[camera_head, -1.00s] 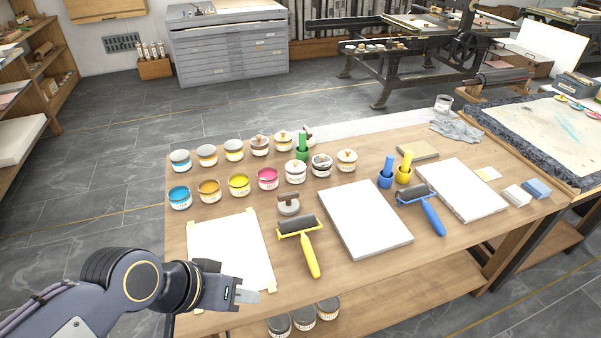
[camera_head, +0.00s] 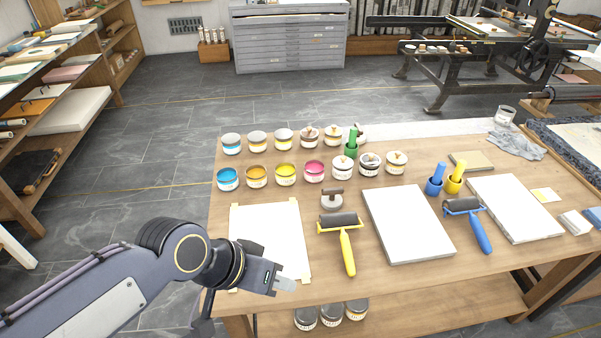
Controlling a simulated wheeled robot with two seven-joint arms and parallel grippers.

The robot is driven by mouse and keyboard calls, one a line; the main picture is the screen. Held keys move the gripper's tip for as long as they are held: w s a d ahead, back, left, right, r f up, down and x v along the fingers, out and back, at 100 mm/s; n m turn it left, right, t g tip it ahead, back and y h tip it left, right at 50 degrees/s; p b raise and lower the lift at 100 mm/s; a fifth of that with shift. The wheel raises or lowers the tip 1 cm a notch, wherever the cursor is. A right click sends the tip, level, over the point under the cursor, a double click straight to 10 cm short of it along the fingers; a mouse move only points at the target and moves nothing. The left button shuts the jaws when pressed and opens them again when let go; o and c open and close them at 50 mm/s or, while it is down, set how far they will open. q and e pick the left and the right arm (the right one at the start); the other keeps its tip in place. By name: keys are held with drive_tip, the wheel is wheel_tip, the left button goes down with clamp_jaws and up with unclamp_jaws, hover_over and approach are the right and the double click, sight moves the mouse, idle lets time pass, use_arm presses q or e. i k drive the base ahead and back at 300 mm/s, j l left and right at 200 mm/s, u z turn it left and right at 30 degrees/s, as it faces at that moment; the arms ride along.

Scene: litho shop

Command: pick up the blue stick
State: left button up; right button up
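The blue stick (camera_head: 440,172) stands nearly upright in a small blue cup (camera_head: 434,187) on the wooden table, right of the middle. A yellow stick (camera_head: 457,173) in a yellow cup stands close on its right. A green stick (camera_head: 352,140) is farther back among the jars. My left gripper (camera_head: 285,284) is over the front left of the table, by the white sheet, well left of and nearer than the blue stick. It holds nothing that I can see; its finger gap is not clear. My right gripper is out of view.
Two rows of ink jars (camera_head: 285,174) stand at the back left. A yellow-handled roller (camera_head: 341,237), a pale slab (camera_head: 408,224) and a blue-handled roller (camera_head: 472,221) lie between the gripper and the sticks or near them. A second slab (camera_head: 515,208) lies at right.

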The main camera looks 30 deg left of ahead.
sight(441, 167)
drive_tip(key=l+u, duration=0.1)
drive_tip(key=u, duration=0.8)
drive_tip(key=i+l+u, duration=0.1)
drive_tip(key=l+u, duration=0.6)
drive_tip(key=l, duration=0.15)
drive_tip(key=l+u, duration=0.35)
drive_tip(key=l, duration=0.5)
drive_tip(key=k+l+u, duration=0.1)
drive_tip(key=l, duration=0.9)
drive_tip(key=k+u, duration=0.05)
